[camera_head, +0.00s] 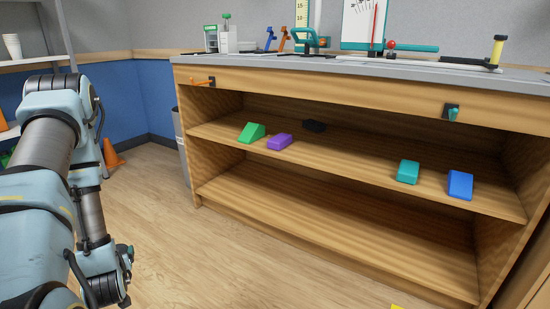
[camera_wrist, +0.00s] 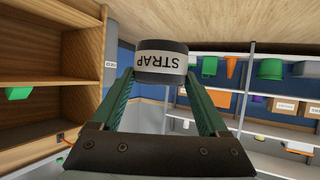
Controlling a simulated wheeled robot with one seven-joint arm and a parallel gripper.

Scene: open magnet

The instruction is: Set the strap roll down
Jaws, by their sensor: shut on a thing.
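The strap roll (camera_wrist: 161,62) is a dark cylinder with a white label reading STRAP, upside down in the wrist view. My gripper (camera_wrist: 160,80) is shut on it, one green finger on each side. The roll is held off any surface that I can see. In the head view my arm is at the left, and neither the strap roll nor the gripper's fingers can be made out there.
A wooden bench (camera_head: 350,75) has a grey top with tools on it. Its middle shelf (camera_head: 340,160) holds several coloured blocks, with clear gaps between them; the lower shelf (camera_head: 330,230) is empty. A grey bin (camera_head: 181,140) and orange cone (camera_head: 112,154) stand left. Floor in front is mostly clear.

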